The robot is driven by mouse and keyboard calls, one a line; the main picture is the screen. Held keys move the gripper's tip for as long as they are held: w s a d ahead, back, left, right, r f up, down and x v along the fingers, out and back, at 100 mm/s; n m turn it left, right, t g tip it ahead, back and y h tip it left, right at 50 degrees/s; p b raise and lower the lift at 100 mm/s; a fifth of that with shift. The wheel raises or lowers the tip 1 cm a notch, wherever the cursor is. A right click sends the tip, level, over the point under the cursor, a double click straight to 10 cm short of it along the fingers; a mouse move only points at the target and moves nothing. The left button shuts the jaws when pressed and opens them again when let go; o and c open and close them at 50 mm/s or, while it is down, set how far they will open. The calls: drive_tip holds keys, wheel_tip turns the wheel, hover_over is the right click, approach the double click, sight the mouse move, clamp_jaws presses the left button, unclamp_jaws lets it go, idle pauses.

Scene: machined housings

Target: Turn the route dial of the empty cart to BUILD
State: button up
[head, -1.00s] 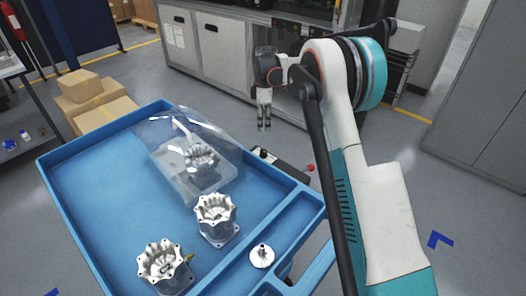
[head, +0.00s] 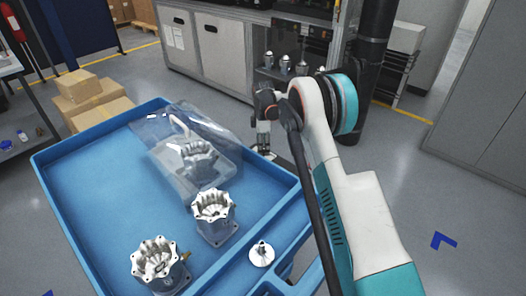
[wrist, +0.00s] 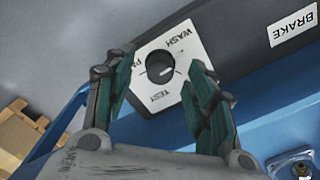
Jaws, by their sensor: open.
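In the wrist view a dark round route dial (wrist: 160,66) sits on a white plate (wrist: 143,52). WASH reads at upper right, TEST below and a partly covered "PA" at left. BUILD is not visible; my right finger covers that side of the plate. The dial's exact pointing direction is hard to tell. My gripper (wrist: 161,70) is open, its two green-padded fingers on either side of the dial; contact cannot be told. In the head view my gripper (head: 263,147) is at the far right edge of the blue cart (head: 90,185), which carries housings.
Two open housings (head: 213,206) (head: 155,259), a clear cover (head: 180,140) over another part and a small metal flange piece (head: 262,254) are on the cart. A BRAKE label (wrist: 294,23) is right of the dial.

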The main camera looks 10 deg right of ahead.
drive_tip(key=shift+f, duration=0.9)
drive_tip(key=c, duration=1.1)
drive_tip(key=shift+m, duration=0.4)
drive_tip(key=m, duration=0.4)
drive_tip(key=shift+m, duration=0.4)
drive_tip(key=m, duration=0.6)
drive_tip(key=shift+p, duration=0.4)
